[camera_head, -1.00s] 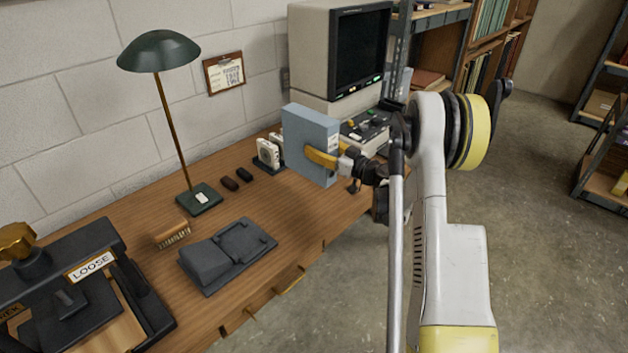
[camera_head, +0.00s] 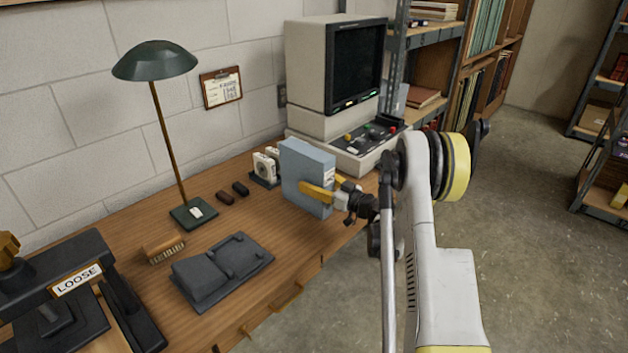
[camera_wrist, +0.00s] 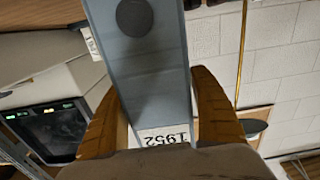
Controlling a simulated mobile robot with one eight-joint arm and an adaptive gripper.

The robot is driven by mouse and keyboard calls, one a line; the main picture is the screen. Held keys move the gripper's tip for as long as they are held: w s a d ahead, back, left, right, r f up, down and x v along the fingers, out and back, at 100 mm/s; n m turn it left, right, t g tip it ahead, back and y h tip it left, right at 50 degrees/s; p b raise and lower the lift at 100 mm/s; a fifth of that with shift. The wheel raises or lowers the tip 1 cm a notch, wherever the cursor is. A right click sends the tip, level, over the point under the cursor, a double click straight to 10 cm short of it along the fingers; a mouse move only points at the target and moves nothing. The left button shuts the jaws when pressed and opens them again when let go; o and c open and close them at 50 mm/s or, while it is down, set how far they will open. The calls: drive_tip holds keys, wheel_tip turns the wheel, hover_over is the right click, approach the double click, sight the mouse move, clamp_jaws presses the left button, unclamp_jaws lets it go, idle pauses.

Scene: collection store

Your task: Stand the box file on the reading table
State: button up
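The box file (camera_head: 306,176) is blue-grey and upright, with a pale label on its spine. In the head view it is at the right part of the wooden reading table (camera_head: 226,288), in front of the computer terminal. My gripper (camera_head: 320,192) has its yellow fingers on either side of the box file, near its lower half. In the wrist view the box file (camera_wrist: 140,70) fills the middle between both fingers, and its label reads 1952. Whether its bottom edge touches the table or hangs just above it, I cannot tell.
A computer terminal (camera_head: 338,75) stands behind the box file. A white-faced device (camera_head: 265,166) is close on its left. A green lamp (camera_head: 157,62), small dark items (camera_head: 226,197), a brush (camera_head: 162,248), a dark grey rest (camera_head: 222,270) and a press (camera_head: 75,290) occupy the left.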

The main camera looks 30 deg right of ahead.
drive_tip(key=shift+s+r, duration=0.15)
drive_tip(key=p+v, duration=0.3)
drive_tip(key=v, duration=0.8)
drive_tip(key=shift+s+d, duration=0.15)
drive_tip(key=shift+s, duration=0.2)
drive_tip(key=shift+r, duration=0.1)
